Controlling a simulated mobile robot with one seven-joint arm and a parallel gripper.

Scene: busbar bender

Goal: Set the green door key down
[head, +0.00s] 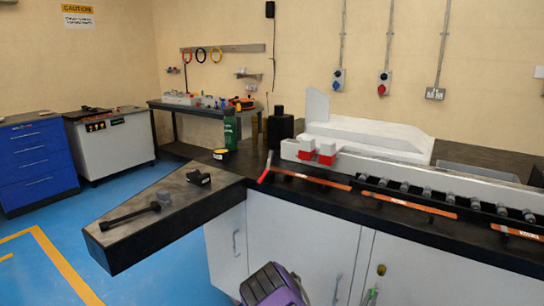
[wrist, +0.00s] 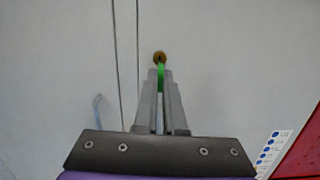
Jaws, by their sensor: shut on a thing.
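The green door key (wrist: 161,76) is between the fingertips of my gripper (wrist: 161,92), which is shut on it. In the wrist view the key points at a round brass lock (wrist: 159,57) on the pale cabinet door, and the two overlap in the picture. In the head view the brass lock (head: 381,269) shows on the white cabinet front, and my gripper (head: 370,296) with a bit of green shows just below it at the bottom edge. A small gap shows between them there. Most of the key is hidden by the fingers.
A dark worktop (head: 330,205) above the cabinet holds a long bender with orange bars (head: 310,180). A dark side table (head: 150,218) at left holds black tools. Door handles (head: 235,243) stick out of the cabinet front. A red panel (wrist: 302,150) is at lower right in the wrist view.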

